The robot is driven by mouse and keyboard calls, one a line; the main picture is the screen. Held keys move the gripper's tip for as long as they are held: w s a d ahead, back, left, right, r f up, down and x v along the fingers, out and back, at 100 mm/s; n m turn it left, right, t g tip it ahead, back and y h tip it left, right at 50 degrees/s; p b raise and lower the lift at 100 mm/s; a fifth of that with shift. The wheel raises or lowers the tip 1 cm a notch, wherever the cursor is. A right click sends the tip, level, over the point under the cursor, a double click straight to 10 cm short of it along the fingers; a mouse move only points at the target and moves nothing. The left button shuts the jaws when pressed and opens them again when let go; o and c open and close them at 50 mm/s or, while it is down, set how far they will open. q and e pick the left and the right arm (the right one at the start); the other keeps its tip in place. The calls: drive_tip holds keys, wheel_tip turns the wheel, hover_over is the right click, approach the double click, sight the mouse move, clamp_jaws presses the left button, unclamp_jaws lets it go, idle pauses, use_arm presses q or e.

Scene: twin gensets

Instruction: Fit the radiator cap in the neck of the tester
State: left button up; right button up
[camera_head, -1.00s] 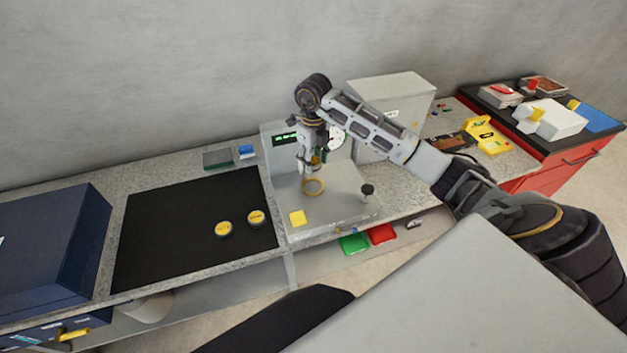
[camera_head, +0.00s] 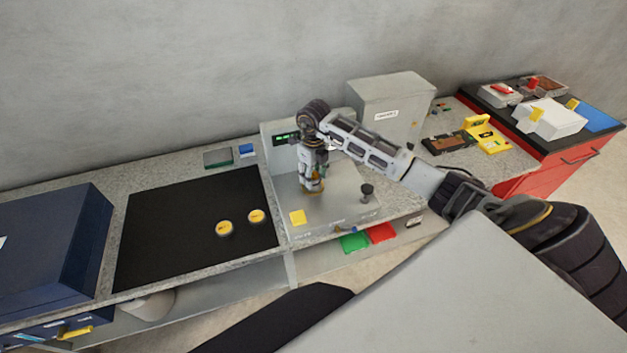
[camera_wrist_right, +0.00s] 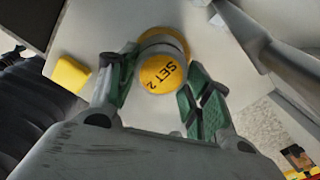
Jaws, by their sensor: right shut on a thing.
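The radiator cap (camera_wrist_right: 163,74), a round yellow-topped piece marked "SET 2", is between the green-padded fingers of my right gripper (camera_wrist_right: 160,88) in the right wrist view. The right gripper (camera_head: 313,187) is shut on it and points down over the tester (camera_head: 345,203), a grey bench unit. The tester's neck, with a yellow ring (camera_wrist_right: 180,40), shows partly behind the cap. The cap overlaps the ring in this view; whether it is seated in the neck I cannot tell. In the head view the gripper mostly hides the cap and neck. My left gripper is not in view.
Two yellow caps (camera_head: 225,228) (camera_head: 257,216) lie on a black mat (camera_head: 165,235) left of the tester. A grey cabinet (camera_head: 385,97) stands behind right.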

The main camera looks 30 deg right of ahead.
sight(313, 176)
drive_tip(key=shift+f, duration=1.45)
drive_tip(key=shift+f, duration=0.15)
drive_tip(key=o, duration=1)
drive_tip(key=shift+o, duration=0.2)
drive_tip(key=shift+r, duration=0.3)
wheel_tip(313, 176, up, 10)
drive_tip(key=shift+r+b, duration=0.15)
drive_tip(key=shift+b, duration=0.5)
drive_tip(key=shift+r, duration=0.7)
